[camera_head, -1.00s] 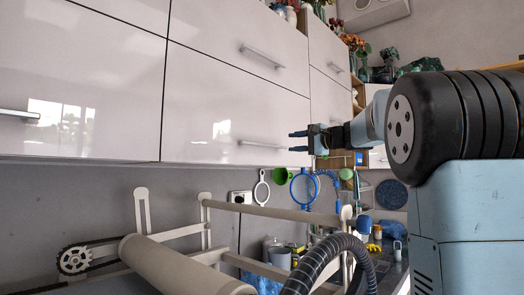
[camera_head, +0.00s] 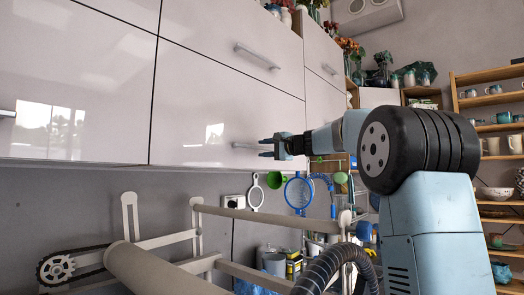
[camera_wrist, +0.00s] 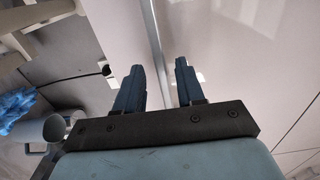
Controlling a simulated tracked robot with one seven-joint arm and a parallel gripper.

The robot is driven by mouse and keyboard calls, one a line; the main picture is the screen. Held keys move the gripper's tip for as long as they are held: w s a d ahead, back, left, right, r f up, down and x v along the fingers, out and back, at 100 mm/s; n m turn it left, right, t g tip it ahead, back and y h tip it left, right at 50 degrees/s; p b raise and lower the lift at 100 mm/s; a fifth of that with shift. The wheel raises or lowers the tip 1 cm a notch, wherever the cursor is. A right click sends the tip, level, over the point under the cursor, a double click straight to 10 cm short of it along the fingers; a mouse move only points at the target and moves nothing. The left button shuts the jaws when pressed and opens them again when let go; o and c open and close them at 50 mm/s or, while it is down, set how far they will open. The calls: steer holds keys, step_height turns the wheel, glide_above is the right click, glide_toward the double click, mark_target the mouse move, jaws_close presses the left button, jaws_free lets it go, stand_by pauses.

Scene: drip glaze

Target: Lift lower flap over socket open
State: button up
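The lower flap (camera_head: 205,120) is a glossy pale cabinet front above the wall socket (camera_head: 232,201), and it hangs closed. Its silver bar handle (camera_head: 240,146) sits near its lower edge. My gripper (camera_head: 266,147) is at the right end of this handle in the head view, with blue fingers pointing left. In the wrist view my gripper (camera_wrist: 158,82) is open, its fingers apart. A pale strip runs between them; I cannot tell whether it is the handle or the flap's edge. Nothing is visibly gripped.
An upper flap with its own handle (camera_head: 257,56) is above. Below stand a roller frame (camera_head: 150,270) and a dark ribbed hose (camera_head: 325,268). A blue round strainer (camera_head: 298,192) hangs on the wall. Shelves with pottery (camera_head: 490,100) stand at the right.

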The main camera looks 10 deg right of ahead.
steer(key=shift+x, duration=1.3)
jaws_close()
